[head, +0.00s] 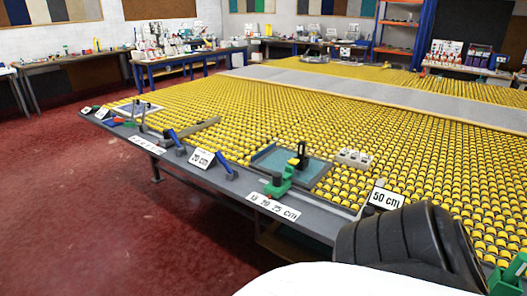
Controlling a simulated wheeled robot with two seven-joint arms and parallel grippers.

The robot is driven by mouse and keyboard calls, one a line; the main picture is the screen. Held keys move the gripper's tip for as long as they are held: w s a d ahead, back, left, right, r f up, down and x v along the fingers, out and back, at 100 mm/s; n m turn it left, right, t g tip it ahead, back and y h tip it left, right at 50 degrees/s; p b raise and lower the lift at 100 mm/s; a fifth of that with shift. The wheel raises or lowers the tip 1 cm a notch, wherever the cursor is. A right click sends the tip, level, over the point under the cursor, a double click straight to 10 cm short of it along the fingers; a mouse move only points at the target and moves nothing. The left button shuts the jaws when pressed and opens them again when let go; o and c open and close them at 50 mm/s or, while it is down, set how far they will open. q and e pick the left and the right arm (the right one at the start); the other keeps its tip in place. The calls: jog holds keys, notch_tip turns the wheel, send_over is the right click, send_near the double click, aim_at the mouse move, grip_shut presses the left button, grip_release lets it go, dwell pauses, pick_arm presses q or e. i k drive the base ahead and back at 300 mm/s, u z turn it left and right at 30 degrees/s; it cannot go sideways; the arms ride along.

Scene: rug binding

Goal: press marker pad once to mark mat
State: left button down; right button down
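A flat teal mat (277,160) with a dark border lies on the roller table near its front edge. A small black and yellow upright device (299,157) stands at the mat, possibly the marker; I cannot tell which part is a pad. A green block-like tool (279,184) with a dark top sits just in front of the mat on the grey edge. A smaller framed mat (136,109) lies farther away at the left. Neither of my grippers shows; a black ribbed part, probably of my own arm, fills the lower right.
The large table (330,110) is covered in yellow rollers. Its grey front ledge (225,185) carries length signs, including a "50 cm" sign (385,198), and blue-handled tools (226,165). A pale multi-part block (354,158) sits right of the mat. Red floor (90,220) is clear at left.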

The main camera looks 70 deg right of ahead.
aim_at(295, 162)
jog(key=z, duration=0.7)
jog(key=i, duration=1.45)
jog(key=z, duration=1.8)
jog(key=i, duration=0.5)
jog(key=z, duration=0.4)
